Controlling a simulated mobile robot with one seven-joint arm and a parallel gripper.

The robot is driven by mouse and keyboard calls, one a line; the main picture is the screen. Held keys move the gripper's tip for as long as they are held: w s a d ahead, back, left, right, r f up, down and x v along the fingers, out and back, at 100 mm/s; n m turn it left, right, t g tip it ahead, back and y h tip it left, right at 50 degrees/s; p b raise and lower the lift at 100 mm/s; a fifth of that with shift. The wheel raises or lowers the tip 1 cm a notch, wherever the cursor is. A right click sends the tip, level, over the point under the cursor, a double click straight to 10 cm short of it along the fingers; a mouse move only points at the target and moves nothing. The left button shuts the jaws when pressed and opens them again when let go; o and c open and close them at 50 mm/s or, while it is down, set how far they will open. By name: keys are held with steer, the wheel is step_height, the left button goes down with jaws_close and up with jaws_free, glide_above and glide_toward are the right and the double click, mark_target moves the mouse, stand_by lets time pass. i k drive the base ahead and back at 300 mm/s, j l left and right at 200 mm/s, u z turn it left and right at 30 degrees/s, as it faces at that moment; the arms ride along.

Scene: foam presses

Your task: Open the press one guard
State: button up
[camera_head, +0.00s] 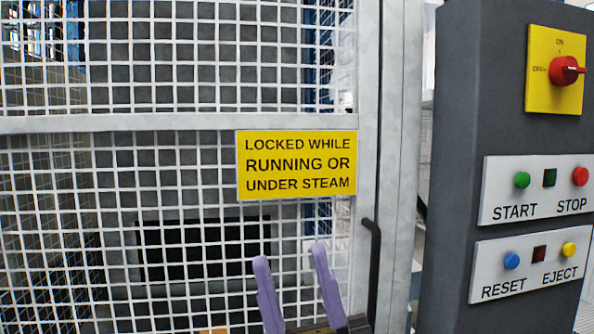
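The press guard (190,122) is a white wire mesh panel in a pale metal frame. It fills the left and middle of the head view and appears closed against its post (400,150). A yellow sign (297,165) on it reads "LOCKED WHILE RUNNING OR UNDER STEAM". A dark upright handle (374,270) is on the guard's right edge. My gripper (290,255), with two purple fingers, is at the bottom centre, left of the handle. Its fingers are spread apart with nothing visible between them. The handle's lower end is out of frame.
A dark control cabinet (470,130) stands at the right. It has a red rotary switch (566,70) on a yellow plate, a START/STOP panel (536,209) and a RESET/EJECT panel (528,283). Behind the mesh is a grey machine with a dark opening (190,252).

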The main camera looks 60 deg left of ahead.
mark_target(280, 155)
steer(key=u, duration=2.1)
steer(key=k+j+u, duration=0.1)
steer(key=k, duration=0.35)
steer(key=i, duration=0.45)
